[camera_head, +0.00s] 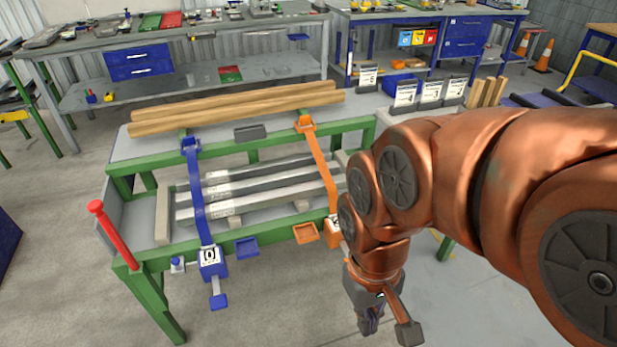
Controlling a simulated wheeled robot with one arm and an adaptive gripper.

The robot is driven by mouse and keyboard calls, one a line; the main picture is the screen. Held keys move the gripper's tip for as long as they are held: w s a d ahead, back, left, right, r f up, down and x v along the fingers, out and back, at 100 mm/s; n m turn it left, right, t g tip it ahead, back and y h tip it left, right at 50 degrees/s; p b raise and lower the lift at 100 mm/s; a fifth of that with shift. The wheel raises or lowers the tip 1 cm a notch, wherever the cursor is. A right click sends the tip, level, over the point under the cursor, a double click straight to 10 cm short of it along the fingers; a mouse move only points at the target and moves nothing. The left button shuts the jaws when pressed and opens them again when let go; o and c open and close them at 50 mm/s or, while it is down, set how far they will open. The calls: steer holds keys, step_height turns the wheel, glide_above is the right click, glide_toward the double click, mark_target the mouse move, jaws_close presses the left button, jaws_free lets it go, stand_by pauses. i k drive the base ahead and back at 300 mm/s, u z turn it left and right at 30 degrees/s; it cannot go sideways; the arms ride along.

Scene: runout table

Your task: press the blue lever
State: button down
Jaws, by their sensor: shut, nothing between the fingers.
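A blue lever (218,301) with a flat pad end hangs at the front of the green-framed runout table (150,290). It sits below a blue box with a white plate marked 0 (209,257). A long blue bar (199,200) runs from that box back across the table. My gripper (370,325) points down in front of the table, well to the right of the blue lever and apart from it. Its fingers are together and hold nothing. My arm hides the right part of the table.
An orange bar (320,165) crosses the table beside my arm. A blue tray (247,248) and an orange tray (306,233) stick out in front. A red post (112,235) stands at the left corner. Metal bars (260,190) lie inside. The floor in front is clear.

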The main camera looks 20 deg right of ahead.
mark_target(219, 301)
steer(key=u, duration=0.85)
